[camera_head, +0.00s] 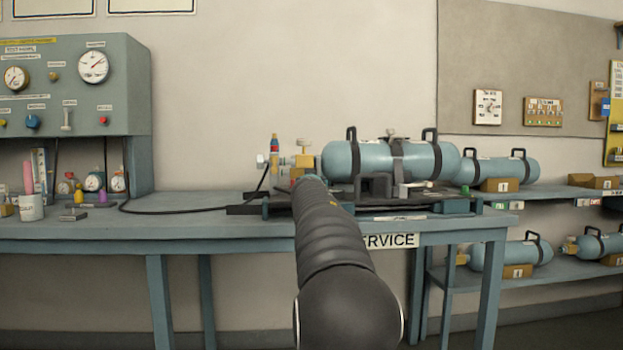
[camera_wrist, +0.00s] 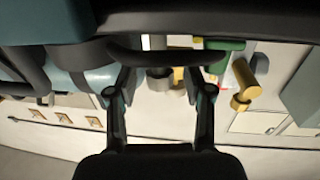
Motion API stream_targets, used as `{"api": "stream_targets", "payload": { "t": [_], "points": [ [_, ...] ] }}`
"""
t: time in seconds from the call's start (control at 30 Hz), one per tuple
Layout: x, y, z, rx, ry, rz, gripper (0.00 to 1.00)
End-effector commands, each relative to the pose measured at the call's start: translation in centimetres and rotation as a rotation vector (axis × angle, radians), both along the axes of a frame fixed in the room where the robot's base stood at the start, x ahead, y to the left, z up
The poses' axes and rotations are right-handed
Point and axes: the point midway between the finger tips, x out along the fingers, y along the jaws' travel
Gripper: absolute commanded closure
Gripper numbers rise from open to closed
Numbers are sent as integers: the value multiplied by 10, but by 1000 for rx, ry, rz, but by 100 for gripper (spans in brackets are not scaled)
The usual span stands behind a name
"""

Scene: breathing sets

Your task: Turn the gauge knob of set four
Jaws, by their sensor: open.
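A blue-grey cylinder (camera_head: 390,160) with black handles lies in a cradle on the bench marked SERVICE. Brass valve fittings (camera_head: 304,160) sit at its left end, beside a small red, yellow and blue part (camera_head: 275,148) and a pale knob (camera_head: 261,161). My arm reaches toward this end and hides part of it. In the wrist view my gripper (camera_wrist: 158,84) is open, with a grey cylindrical piece (camera_wrist: 159,80) between or behind its fingertips; contact cannot be told. A brass knob (camera_wrist: 243,85) is right of the fingers. I cannot tell which set is four or identify the gauge knob.
A control panel (camera_head: 70,90) with gauges and knobs stands on the bench (camera_head: 180,225) at left. A black hose (camera_head: 170,211) runs along the bench. A mug (camera_head: 31,207) and small gauges (camera_head: 95,182) are at left. More cylinders (camera_head: 510,252) lie on shelves at right.

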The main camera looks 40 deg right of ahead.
Motion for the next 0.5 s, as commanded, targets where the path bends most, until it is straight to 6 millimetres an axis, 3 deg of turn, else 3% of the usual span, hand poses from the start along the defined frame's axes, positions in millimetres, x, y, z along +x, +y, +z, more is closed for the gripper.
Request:
{"api": "stream_targets", "payload": {
  "t": [0.33, 0.37, 0.5],
  "points": [
    [3, -2, 0, 0, 0, 0, 49],
    [3, -2, 0, 0, 0, 0, 54],
    [2, -2, 0, 0, 0, 0, 89]
  ]
}}
